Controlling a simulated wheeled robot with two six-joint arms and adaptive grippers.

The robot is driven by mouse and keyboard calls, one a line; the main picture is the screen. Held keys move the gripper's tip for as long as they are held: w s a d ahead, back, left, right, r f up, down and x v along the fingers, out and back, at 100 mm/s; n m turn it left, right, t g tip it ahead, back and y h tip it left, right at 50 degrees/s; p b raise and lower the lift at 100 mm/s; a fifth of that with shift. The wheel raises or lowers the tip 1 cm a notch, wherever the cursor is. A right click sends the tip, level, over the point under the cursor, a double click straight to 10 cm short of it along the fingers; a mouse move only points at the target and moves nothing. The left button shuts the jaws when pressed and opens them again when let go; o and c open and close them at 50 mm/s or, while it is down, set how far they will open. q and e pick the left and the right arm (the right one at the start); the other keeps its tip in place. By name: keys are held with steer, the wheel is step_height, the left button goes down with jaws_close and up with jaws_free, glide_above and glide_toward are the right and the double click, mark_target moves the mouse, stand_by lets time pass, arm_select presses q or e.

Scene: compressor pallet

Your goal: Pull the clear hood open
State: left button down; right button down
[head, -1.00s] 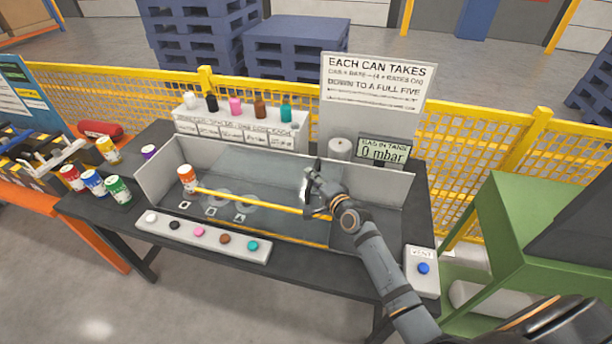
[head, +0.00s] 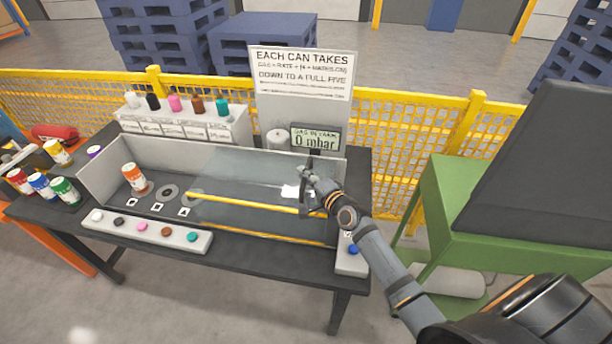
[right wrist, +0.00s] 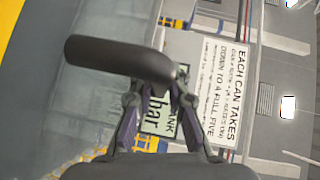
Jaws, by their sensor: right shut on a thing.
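The clear hood (head: 245,178) is a see-through cover with yellow strips, over the middle and right of the long grey-walled box (head: 105,165) on the dark table. The left part of the box is uncovered. My right gripper (head: 309,178) is at the hood's right part, shut on its dark handle. In the right wrist view the dark handle bar (right wrist: 120,58) lies across the fingers of the right gripper (right wrist: 155,92). An orange-and-white can (head: 134,177) stands in the uncovered left part, beside ring-shaped seats (head: 168,191). My left gripper is not in view.
A strip of coloured buttons (head: 143,231) runs along the box's front. A display (head: 316,139) reading 0 mbar and a sign (head: 302,78) stand behind. Several cans (head: 40,184) stand at left. A green stand (head: 468,205) is to the right.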

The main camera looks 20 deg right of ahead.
steer(key=shift+f, duration=0.15)
steer(key=c, duration=1.3)
jaws_free()
steer(key=shift+s, duration=0.35)
steer(key=v, duration=0.7)
steer(key=shift+w, duration=0.1)
